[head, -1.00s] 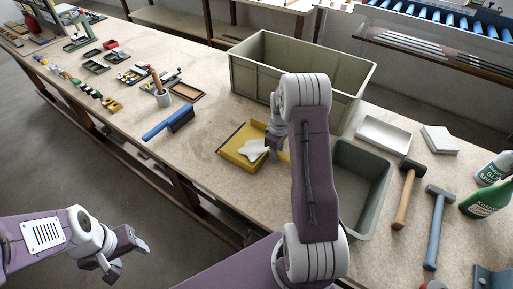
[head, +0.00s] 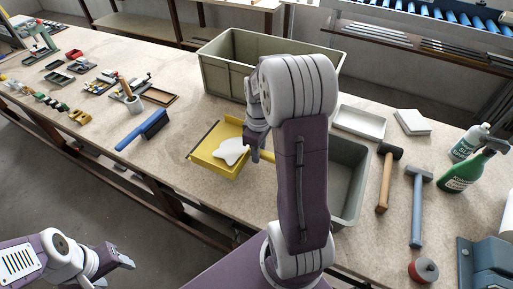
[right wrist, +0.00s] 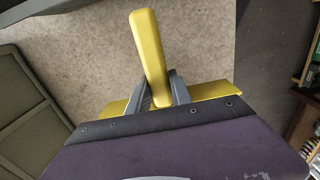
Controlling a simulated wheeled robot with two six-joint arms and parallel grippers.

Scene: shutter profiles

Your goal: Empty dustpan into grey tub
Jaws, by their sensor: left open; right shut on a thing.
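The yellow dustpan (head: 207,160) is over the bench in the head view, left of my right arm, with a white scrap or heap (head: 230,150) in it. My right gripper (head: 256,152) is shut on its yellow handle, which stands out close up in the right wrist view (right wrist: 152,55). The pan looks roughly level; its height above the bench is hard to judge. The grey tub (head: 352,186) is right of my right arm, which hides its left part. My left gripper (head: 122,262) is open and empty at the lower left, off the bench.
A large olive tub (head: 226,79) stands behind the dustpan. A blue brush (head: 135,135) lies to its left. Bare bench lies between brush and dustpan.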

